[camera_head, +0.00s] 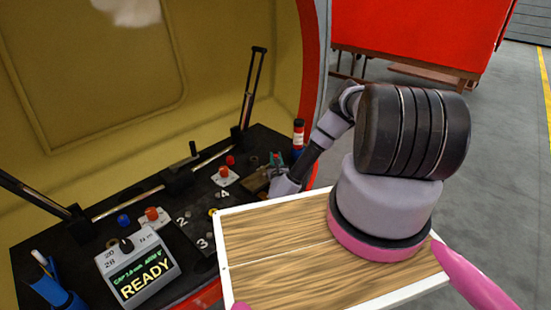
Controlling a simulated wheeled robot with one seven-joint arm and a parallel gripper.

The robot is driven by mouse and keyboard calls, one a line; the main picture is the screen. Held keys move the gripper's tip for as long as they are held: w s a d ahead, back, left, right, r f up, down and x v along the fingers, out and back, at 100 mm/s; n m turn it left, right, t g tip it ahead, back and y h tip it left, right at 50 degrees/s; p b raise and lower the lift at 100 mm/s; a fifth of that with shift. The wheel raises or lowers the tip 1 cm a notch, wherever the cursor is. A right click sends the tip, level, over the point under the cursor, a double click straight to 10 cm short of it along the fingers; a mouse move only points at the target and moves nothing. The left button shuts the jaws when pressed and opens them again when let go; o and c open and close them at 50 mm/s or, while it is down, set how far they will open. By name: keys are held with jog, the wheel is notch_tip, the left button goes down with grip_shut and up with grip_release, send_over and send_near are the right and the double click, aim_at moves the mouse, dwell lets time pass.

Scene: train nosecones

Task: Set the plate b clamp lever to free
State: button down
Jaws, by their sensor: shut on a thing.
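My gripper (272,182) is at the right end of the black bench, low over its surface and just behind the wooden board. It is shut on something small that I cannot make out. A brownish bracket and a small teal and red piece (276,159) are right at it. Left of it, a white block with a red knob (224,175) sits near the number 4. Another white block with a red knob (153,216) is further left. No label for plate b is readable, so I cannot tell which lever is its clamp lever.
The black bench (140,190) carries a rail with black uprights, a grey box reading READY (140,268), a blue cup (55,293) and a red-capped bottle (298,135). The white-rimmed wooden board (270,245) fills the front. A yellow shell wall stands behind the bench.

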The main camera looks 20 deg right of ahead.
jog(key=shift+s+d+m+h, duration=0.2)
jog(key=shift+s+m+h, duration=0.05)
jog(key=shift+m+h, duration=0.3)
jog(key=shift+h, duration=0.25)
jog(key=c, duration=0.7)
grip_release()
jog(key=shift+s, duration=0.15)
jog(key=v, duration=0.9)
jog(key=shift+s+d+f, duration=0.1)
jog(key=shift+s+a+r, duration=0.2)
jog(key=shift+s+a, duration=0.1)
jog(key=shift+s, duration=0.35)
